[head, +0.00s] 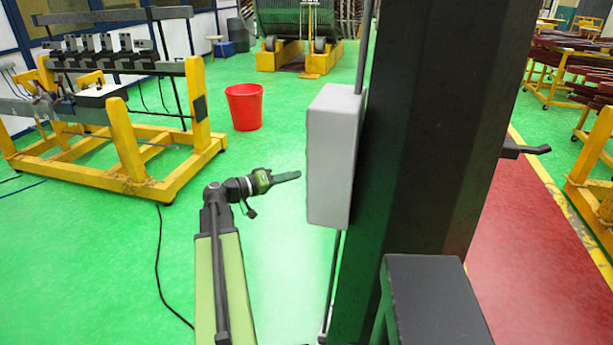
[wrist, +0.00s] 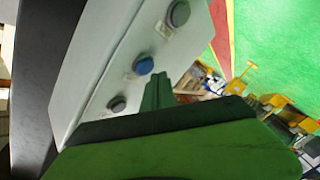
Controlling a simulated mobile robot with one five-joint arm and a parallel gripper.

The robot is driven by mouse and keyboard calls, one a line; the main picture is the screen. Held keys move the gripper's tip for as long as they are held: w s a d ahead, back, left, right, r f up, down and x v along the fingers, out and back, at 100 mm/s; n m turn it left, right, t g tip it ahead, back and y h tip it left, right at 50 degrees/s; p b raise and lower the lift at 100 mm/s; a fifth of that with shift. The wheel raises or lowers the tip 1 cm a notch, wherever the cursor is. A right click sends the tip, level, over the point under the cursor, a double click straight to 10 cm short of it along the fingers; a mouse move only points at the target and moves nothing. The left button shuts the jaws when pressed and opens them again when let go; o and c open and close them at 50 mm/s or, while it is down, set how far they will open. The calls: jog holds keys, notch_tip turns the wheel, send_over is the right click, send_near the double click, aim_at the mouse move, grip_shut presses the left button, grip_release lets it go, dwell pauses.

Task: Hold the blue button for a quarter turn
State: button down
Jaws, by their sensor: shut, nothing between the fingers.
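A grey control box (head: 330,155) is fixed to the side of a dark column. Its button face is turned away in the head view. In the wrist view the pale box face (wrist: 100,65) carries a blue button (wrist: 143,64) between two grey buttons, one above (wrist: 178,13) and one below (wrist: 117,103). My gripper (head: 298,175) is shut and empty, pointing right, with its tip close to the box's left edge. In the wrist view its closed fingers (wrist: 158,80) end just to the lower right of the blue button. I cannot tell whether they touch it.
The dark column (head: 430,120) stands right behind the box. A yellow frame rig (head: 125,150) stands at the left, and a red bucket (head: 244,106) is behind my arm. The green floor between rig and box is mostly clear, with a black cable (head: 160,265) on it.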

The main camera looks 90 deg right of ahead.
jog(key=shift+s, duration=0.15)
dwell(0.3)
jog(key=shift+s+a, duration=0.1)
jog(key=shift+s, duration=0.15)
jog(key=shift+s+a, duration=0.1)
jog(key=shift+s, duration=0.25)
dwell(1.2)
jog(key=shift+w, duration=0.1)
dwell(3.8)
jog(key=shift+w+d, duration=0.2)
jog(key=shift+w, duration=0.5)
jog(key=shift+w+d, duration=0.25)
jog(key=shift+w, duration=1)
jog(key=shift+w+d, duration=0.2)
jog(key=shift+w, duration=1)
